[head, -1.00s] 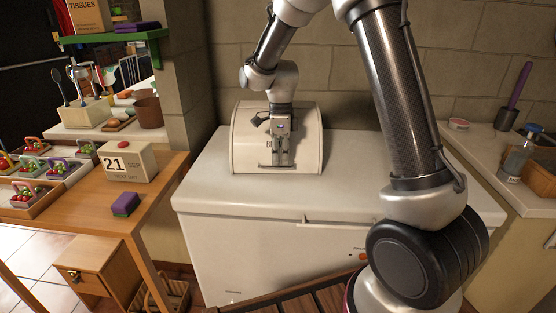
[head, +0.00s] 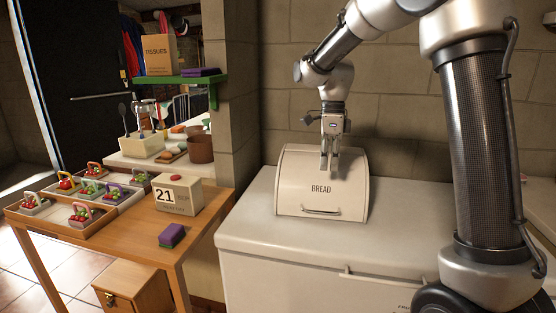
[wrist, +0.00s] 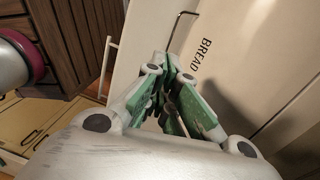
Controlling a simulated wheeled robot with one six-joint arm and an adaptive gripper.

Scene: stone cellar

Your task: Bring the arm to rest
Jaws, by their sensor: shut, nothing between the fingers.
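My gripper (head: 329,170) hangs pointing down in front of the upper part of the cream bread bin (head: 290,190). Its fingers are together with nothing between them. The bin's lid is down, and its handle and the word BREAD show below and beside the fingers. In the wrist view my gripper (wrist: 178,75) has its green-padded fingers closed towards each other, with the bread bin (wrist: 240,75) behind them. Whether the fingers touch the bin cannot be told.
The bin stands on a white chest freezer (head: 290,237) against a stone wall. At the left, a wooden table (head: 135,240) holds a calendar block (head: 178,194), a purple and green sponge (head: 171,235) and several small baskets. A green shelf (head: 185,77) juts from the wall above.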

